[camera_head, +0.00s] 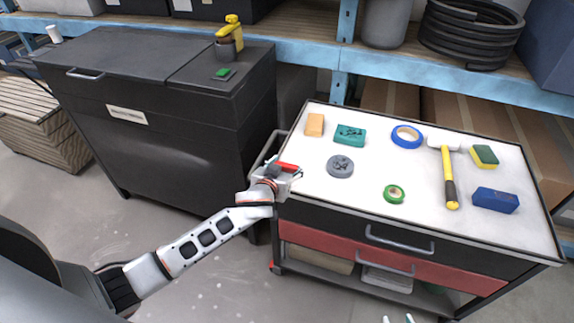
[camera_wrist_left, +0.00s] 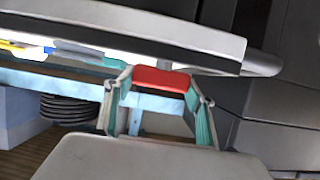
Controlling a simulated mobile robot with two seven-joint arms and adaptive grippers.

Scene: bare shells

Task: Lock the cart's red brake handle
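The cart's red brake handle (camera_head: 288,167) is at the near left corner of the white-topped cart (camera_head: 300,195), partly hidden by my left gripper (camera_head: 285,174). In the left wrist view, the red handle (camera_wrist_left: 162,78) lies across the space between the fingertips of my left gripper (camera_wrist_left: 160,84). Those fingers are wide apart, one at each end of the red piece. I cannot tell whether they touch it. Two pale fingertips of my right gripper (camera_head: 398,319) show, spread apart, at the bottom edge of the head view, below the cart and away from the handle.
On the cart top lie a hammer (camera_head: 449,175), tape rolls, sponges and a blue block (camera_head: 495,200). A dark cabinet (camera_head: 170,130) stands close on the left, with a yellow-topped item (camera_head: 230,35) on it. Blue shelving (camera_head: 400,75) runs behind. The floor at front left is clear.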

